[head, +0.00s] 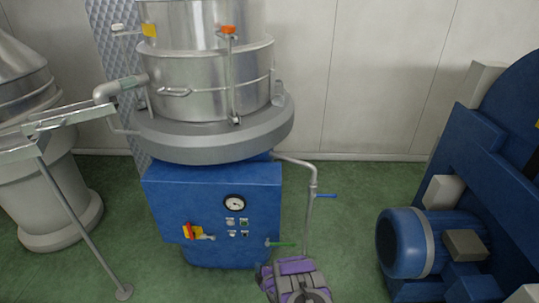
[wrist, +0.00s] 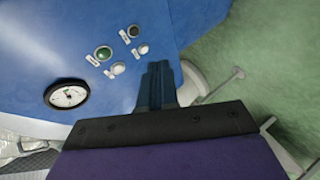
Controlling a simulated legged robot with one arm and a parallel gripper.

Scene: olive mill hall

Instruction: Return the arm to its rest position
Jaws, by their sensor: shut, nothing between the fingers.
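My arm (head: 294,280) shows as a purple and grey part at the bottom middle of the head view, in front of the lower right of a blue machine cabinet (head: 165,215). The fingers are hard to make out there. In the wrist view my gripper (wrist: 158,70) shows with its dark fingers together and nothing between them. The fingers point toward the blue cabinet front, which fills the upper left of that view. I cannot tell the exact gap between fingertips and panel.
A blue motor (head: 405,243) sits further right. Green floor lies between.

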